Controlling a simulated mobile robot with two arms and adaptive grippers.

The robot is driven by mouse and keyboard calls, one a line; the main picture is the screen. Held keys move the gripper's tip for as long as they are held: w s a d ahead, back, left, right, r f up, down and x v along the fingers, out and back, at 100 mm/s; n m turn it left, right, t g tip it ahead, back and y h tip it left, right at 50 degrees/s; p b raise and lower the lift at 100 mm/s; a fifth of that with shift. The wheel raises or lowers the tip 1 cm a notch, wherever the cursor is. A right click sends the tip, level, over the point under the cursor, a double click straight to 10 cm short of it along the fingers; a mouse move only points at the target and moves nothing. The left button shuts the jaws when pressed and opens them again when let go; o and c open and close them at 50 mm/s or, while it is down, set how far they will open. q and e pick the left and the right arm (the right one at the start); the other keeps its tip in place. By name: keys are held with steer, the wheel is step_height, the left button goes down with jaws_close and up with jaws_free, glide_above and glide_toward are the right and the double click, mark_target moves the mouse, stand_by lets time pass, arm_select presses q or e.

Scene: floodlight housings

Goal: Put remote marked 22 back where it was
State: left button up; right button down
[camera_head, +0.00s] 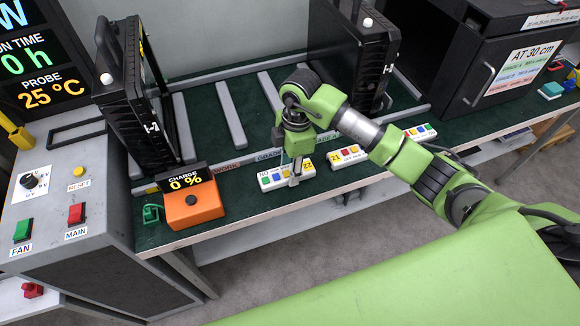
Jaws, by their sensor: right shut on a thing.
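The remote marked 22 (270,181) is a white bar with coloured buttons and a yellow 22 label at its right end. It is at the front edge of the dark green bench top (240,184). My right gripper (295,178) points down over it and is shut on it, hiding part of its middle. I cannot tell whether the remote rests on the bench or is slightly raised. My left gripper is not in view.
A remote marked 21 (347,155) lies just right, and another remote (420,132) lies further right. An orange charge box reading 0 % (191,204) stands to the left. Black floodlight housings (138,95) stand behind, among grey rails (231,115). A black cabinet (478,62) is at right.

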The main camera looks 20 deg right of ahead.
steer(key=shift+f, duration=0.1)
steer(key=c, duration=1.4)
jaws_free()
steer(key=r, duration=0.8)
steer(key=d+r+b, duration=0.1)
steer(key=r, duration=0.3)
steer(key=shift+r, duration=0.15)
